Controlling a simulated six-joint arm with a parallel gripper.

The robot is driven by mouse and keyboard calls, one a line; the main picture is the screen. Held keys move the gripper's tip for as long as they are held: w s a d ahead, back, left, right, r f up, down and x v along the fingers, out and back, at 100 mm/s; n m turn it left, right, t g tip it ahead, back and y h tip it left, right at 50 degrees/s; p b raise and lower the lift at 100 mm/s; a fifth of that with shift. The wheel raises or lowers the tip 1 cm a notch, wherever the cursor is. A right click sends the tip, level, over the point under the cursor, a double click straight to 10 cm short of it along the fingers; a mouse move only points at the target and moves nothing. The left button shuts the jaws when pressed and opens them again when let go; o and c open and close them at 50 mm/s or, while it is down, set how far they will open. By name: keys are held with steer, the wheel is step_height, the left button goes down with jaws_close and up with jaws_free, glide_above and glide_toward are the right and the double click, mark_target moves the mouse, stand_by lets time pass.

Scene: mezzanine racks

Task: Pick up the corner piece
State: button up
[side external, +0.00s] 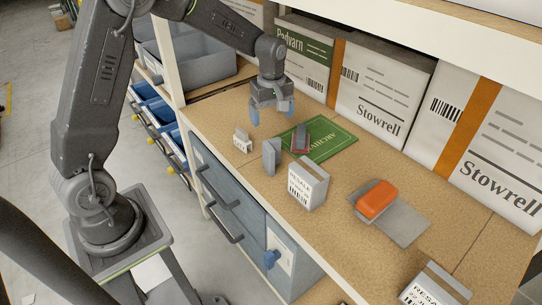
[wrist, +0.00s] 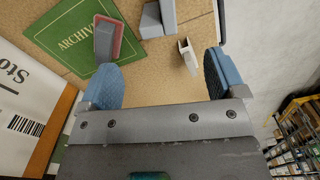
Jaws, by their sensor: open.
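The corner piece looks to be the grey angled block (side external: 271,157), standing upright on the wooden bench top. It also shows as a grey block (wrist: 157,18) at the top edge of the wrist view, partly cut off. My gripper (side external: 271,112) is open and empty above the bench, behind the grey block in the side view. In the wrist view, the blue fingertips of my gripper (wrist: 162,72) are spread wide, with bare bench between them. The grey block lies beyond the fingertips and is not touched.
A small white folded card (side external: 242,140) stands left of the grey block. A red-based block (side external: 300,139) rests on a green archive book (side external: 330,141). A white labelled box (side external: 308,185) stands close by. An orange block sits on a grey plate (side external: 403,222). Stowrell boxes (side external: 384,95) line the back.

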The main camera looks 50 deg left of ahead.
mark_target(273, 149)
steer(key=shift+w+d+f, duration=0.1)
steer(key=shift+w+f, duration=0.05)
steer(key=shift+f, duration=3.15)
steer(key=shift+w+f, duration=0.1)
steer(key=shift+f, duration=3.2)
steer(key=shift+c, duration=0.2)
steer(key=c, duration=0.9)
steer(key=shift+r, duration=0.2)
steer(key=shift+c, duration=0.2)
